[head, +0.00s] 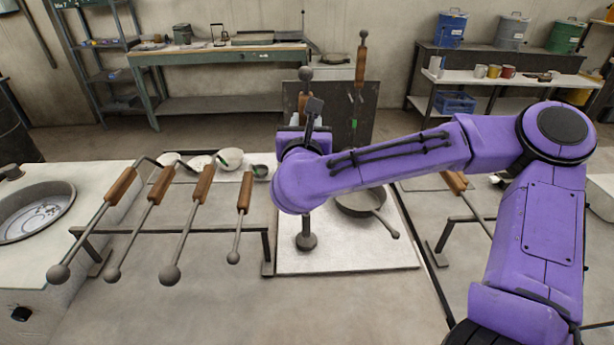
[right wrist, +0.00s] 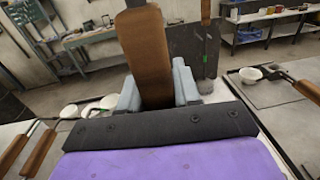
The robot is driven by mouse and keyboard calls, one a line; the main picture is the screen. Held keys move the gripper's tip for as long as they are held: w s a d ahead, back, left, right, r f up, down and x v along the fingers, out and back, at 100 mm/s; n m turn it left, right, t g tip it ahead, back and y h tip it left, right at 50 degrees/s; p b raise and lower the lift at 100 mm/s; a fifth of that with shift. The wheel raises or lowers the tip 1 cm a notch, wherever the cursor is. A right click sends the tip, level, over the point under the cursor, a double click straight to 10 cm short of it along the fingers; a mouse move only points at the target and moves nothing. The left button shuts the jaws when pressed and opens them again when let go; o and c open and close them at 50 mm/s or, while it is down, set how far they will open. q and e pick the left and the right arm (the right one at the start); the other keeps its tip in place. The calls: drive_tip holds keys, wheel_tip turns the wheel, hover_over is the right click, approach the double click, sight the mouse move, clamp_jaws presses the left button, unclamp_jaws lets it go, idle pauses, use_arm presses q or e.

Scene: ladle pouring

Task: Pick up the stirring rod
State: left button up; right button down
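The stirring rod (head: 306,222) stands upright over the light board, its wooden handle at the top and a dark rounded foot at the bottom. My right gripper (head: 306,122) is shut around its handle. In the right wrist view the brown handle (right wrist: 144,55) lies between the two grey fingers of my right gripper (right wrist: 158,92). I cannot tell whether the foot touches the board. My purple wrist hides the rod's middle. My left gripper is not in view.
Several wooden-handled ladles (head: 200,185) rest on a rack to the left. A pan (head: 358,203) sits on the light board (head: 345,258) just right of the rod. A dark panel (head: 372,112) with another wooden-handled tool (head: 361,62) stands behind. A round basin (head: 35,212) is far left.

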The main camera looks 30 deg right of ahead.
drive_tip(key=shift+r, duration=0.1)
drive_tip(key=shift+r+b, duration=0.7)
drive_tip(key=shift+r, duration=0.5)
drive_tip(key=s+a+r+b, duration=0.4)
drive_tip(key=s+a+r, duration=0.3)
drive_tip(key=a+r, duration=0.3)
drive_tip(key=shift+s+a+r, duration=0.3)
drive_tip(key=shift+s+a, duration=0.05)
drive_tip(key=shift+a, duration=0.5)
